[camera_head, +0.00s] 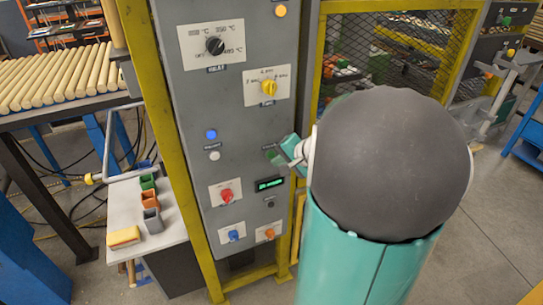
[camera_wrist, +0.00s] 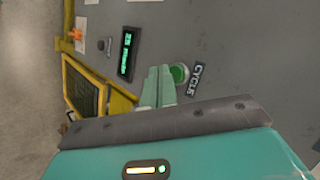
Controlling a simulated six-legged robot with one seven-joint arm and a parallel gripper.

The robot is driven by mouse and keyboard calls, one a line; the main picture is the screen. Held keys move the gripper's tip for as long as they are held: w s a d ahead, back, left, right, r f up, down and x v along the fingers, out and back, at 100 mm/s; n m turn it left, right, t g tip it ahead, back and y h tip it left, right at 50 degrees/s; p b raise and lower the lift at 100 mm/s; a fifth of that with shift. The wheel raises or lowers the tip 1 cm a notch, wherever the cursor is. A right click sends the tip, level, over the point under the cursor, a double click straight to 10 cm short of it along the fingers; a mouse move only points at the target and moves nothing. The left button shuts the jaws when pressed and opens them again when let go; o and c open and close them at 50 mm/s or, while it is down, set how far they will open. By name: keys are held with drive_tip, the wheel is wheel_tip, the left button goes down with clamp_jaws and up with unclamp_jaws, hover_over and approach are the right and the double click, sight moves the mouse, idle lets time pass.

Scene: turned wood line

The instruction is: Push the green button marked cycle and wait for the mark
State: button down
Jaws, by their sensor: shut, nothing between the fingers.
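The round green button (camera_wrist: 179,74) is on the grey panel in the wrist view, with a dark CYCLE label (camera_wrist: 197,79) beside it. My gripper (camera_wrist: 159,74) is shut and empty. Its two pale green fingers lie side by side, with their tips at the near edge of the button in that view. I cannot tell whether they touch it. In the head view my gripper (camera_head: 280,155) reaches the right side of the panel (camera_head: 240,130), and its fingers largely hide the button there. A small display (camera_head: 270,184) with green characters sits below; it also shows in the wrist view (camera_wrist: 126,53).
The panel also carries a black rotary knob (camera_head: 215,46), a yellow knob (camera_head: 269,87), a blue light (camera_head: 211,134), a red knob (camera_head: 226,195) and lower blue and orange controls. Yellow posts frame it. Turned wood rods (camera_head: 55,78) lie at left above a side table (camera_head: 160,230).

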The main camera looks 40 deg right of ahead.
drive_tip(key=shift+w, duration=0.15)
idle(0.6)
drive_tip(key=shift+w+d, duration=0.1)
drive_tip(key=shift+w, duration=0.2)
drive_tip(key=shift+w+d, duration=0.1)
drive_tip(key=shift+w, duration=0.25)
idle(0.7)
drive_tip(key=shift+s, duration=0.1)
drive_tip(key=shift+s+a, duration=0.2)
drive_tip(key=shift+s, duration=0.5)
drive_tip(key=s, duration=0.2)
drive_tip(key=s+a, duration=0.1)
drive_tip(key=s, duration=0.1)
drive_tip(key=shift+s+a, duration=0.2)
drive_tip(key=shift+s, duration=0.2)
idle(0.7)
